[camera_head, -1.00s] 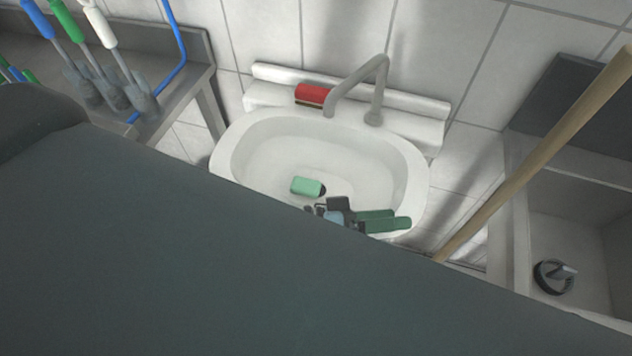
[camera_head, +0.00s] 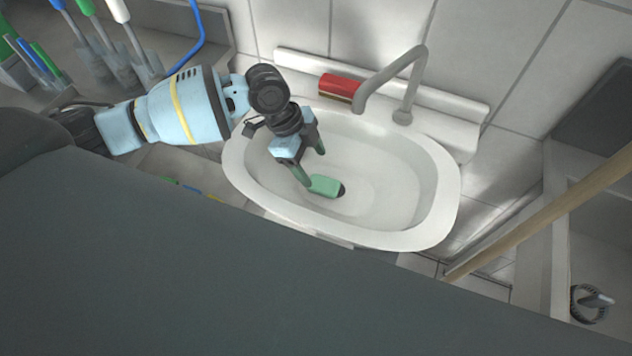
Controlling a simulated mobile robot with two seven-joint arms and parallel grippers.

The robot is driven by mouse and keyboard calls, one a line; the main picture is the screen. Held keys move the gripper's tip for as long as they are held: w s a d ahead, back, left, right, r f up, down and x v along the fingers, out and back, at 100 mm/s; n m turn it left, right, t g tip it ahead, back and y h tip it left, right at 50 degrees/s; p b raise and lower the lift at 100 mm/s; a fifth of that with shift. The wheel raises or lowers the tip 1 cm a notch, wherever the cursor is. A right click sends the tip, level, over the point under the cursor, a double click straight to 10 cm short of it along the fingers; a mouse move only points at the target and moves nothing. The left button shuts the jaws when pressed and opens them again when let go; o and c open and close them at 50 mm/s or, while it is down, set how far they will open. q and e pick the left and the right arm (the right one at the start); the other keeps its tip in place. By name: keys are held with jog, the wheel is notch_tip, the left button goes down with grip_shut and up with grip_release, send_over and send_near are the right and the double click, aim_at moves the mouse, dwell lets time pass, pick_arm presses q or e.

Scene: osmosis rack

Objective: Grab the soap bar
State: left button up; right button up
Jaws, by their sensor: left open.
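The green soap bar (camera_head: 326,186) lies in the basin of the white sink (camera_head: 420,238), near the drain, which shows as a dark spot at the bar's right end. My left gripper (camera_head: 313,167) reaches in from the left over the basin. Its green-tipped fingers are open and apart. One finger's tip is right at the bar's left end; I cannot tell if it touches. The other finger is farther back, above the basin. My right gripper is not in view.
A grey faucet (camera_head: 410,85) arches over the sink's back rim. A red sponge-like block (camera_head: 338,86) sits on the back ledge. A wooden pole (camera_head: 540,215) slants at the right. Brushes with coloured handles (camera_head: 88,8) stand at the upper left.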

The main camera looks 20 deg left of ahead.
aim_at(322, 183)
pick_arm(q)
jog(key=shift+a+f, duration=0.1)
jog(key=shift+f, duration=0.7)
jog(key=shift+x, duration=3.05)
jog(key=shift+w, duration=0.15)
jog(key=c, duration=1.1)
jog(key=shift+r, duration=0.1)
jog(key=shift+r, duration=0.1)
notch_tip(322, 183, up, 10)
